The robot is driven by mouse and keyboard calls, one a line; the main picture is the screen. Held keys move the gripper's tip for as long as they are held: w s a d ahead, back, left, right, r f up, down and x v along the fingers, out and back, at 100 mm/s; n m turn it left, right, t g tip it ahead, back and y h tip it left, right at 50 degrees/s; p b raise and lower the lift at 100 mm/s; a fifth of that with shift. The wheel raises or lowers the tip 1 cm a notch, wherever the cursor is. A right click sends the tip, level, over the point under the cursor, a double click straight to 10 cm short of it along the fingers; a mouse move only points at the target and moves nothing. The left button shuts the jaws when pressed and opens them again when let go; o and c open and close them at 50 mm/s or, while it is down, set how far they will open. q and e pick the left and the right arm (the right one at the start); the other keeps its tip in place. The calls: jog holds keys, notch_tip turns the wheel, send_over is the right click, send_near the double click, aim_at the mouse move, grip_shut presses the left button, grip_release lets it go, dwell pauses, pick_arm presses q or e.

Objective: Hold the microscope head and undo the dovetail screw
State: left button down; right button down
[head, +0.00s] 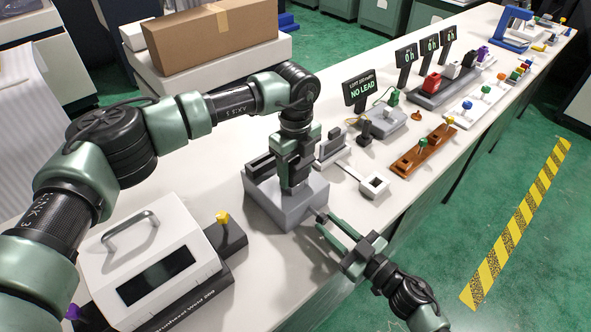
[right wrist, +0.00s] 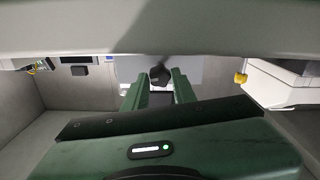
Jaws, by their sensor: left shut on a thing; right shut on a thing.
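The microscope stand is a grey block (head: 288,208) on the bench in the middle of the head view, with a black upright part (head: 262,166) at its back left. My left gripper (head: 294,184) comes down from above and is shut on the microscope head, which its fingers and wrist mostly hide. The dovetail screw is a dark knob (right wrist: 159,76) on the light face of the stand in the right wrist view. My right gripper (head: 322,216) reaches in from the lower right, its two fingers on either side of this knob and shut on it.
A white instrument (head: 150,255) with a handle stands at the front left. A cardboard box (head: 210,40) is at the back. A display reading "NO LEAD" (head: 364,89), a small white device (head: 374,185) and a brown rack (head: 425,152) lie to the right.

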jog(key=n, duration=0.4)
jog(key=shift+n, duration=0.3)
jog(key=shift+n, duration=0.8)
jog(key=n, duration=0.3)
jog(key=shift+n, duration=0.4)
jog(key=n, duration=0.3)
jog(key=shift+n, duration=0.3)
